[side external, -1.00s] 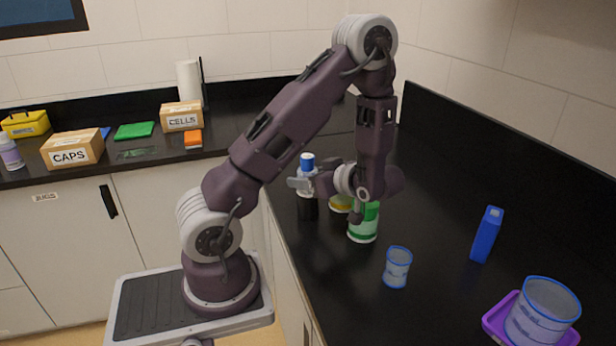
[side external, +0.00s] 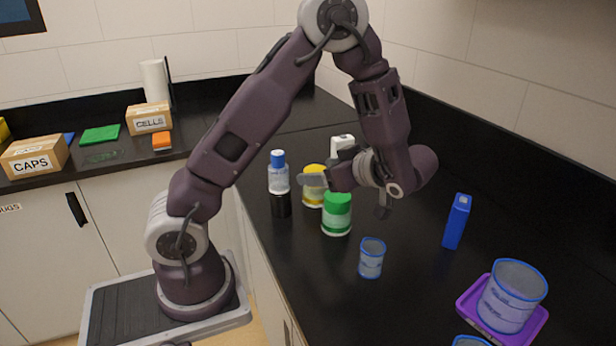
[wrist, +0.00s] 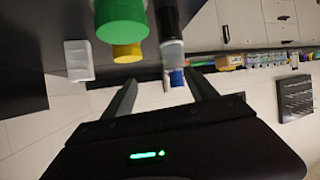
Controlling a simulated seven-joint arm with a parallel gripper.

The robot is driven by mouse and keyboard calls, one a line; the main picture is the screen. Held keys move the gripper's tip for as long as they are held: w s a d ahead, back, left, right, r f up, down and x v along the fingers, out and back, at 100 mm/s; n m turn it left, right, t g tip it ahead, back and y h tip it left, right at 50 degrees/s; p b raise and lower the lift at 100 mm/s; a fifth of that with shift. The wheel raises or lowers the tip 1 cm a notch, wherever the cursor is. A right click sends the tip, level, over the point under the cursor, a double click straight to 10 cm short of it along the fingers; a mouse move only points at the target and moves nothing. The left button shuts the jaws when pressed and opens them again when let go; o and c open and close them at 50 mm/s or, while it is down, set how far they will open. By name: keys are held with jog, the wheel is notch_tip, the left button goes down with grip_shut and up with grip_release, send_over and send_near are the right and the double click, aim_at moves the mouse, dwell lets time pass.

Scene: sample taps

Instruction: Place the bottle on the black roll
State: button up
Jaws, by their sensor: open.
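The bottle (side external: 279,180), with a blue cap and a clear whitish body, stands upright on top of the black roll (side external: 281,206). In the wrist view, which looks inverted, the bottle (wrist: 172,54) hangs below the black roll (wrist: 169,20) with its blue cap lowest. My gripper (side external: 314,180) is to the right of the bottle in the side view, apart from it and empty. In the wrist view my gripper (wrist: 163,90) has its two fingers spread, with the bottle beyond the tips. The far finger is hard to make out in the side view.
A yellow-lidded jar (side external: 314,187) and a green-lidded jar (side external: 337,215) stand close to the roll. A white container (side external: 342,143) is behind my gripper. A blue-rimmed cup (side external: 371,258), a blue box (side external: 457,221) and a purple tray (side external: 471,310) holding a larger cup are farther right.

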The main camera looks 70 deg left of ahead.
jog(key=w+d+r+m+t+h, duration=0.2)
jog(key=w+d+r+t, duration=0.15)
jog(key=w+t, duration=0.3)
jog(key=w+d+r+m+t+h, duration=0.2)
jog(key=w+d+r+m+t, duration=0.1)
jog(key=w+r+t, duration=0.3)
jog(key=w+d+r+m+t+h, duration=0.25)
jog(key=d+r+m+h, duration=0.3)
jog(key=d, duration=0.35)
jog(key=s+d+r+m+g+h, duration=0.1)
jog(key=s+d+m+h, duration=0.25)
jog(key=s, duration=0.45)
jog(key=s+d+m+g+h, duration=0.1)
jog(key=s+d+m+h, duration=0.1)
jog(key=s+d+m, duration=0.45)
jog(key=s+a+f+m+g+y, duration=0.1)
jog(key=s+a+f+g, duration=0.1)
jog(key=s, duration=0.5)
jog(key=s+a+f+g+y, duration=0.1)
jog(key=s+a+f, duration=0.3)
jog(key=s, duration=0.4)
jog(key=shift+a+f+m+g+y, duration=0.3)
jog(key=shift+a+m+g+y, duration=0.1)
jog(key=shift+a+y, duration=0.1)
jog(key=shift+s, duration=0.1)
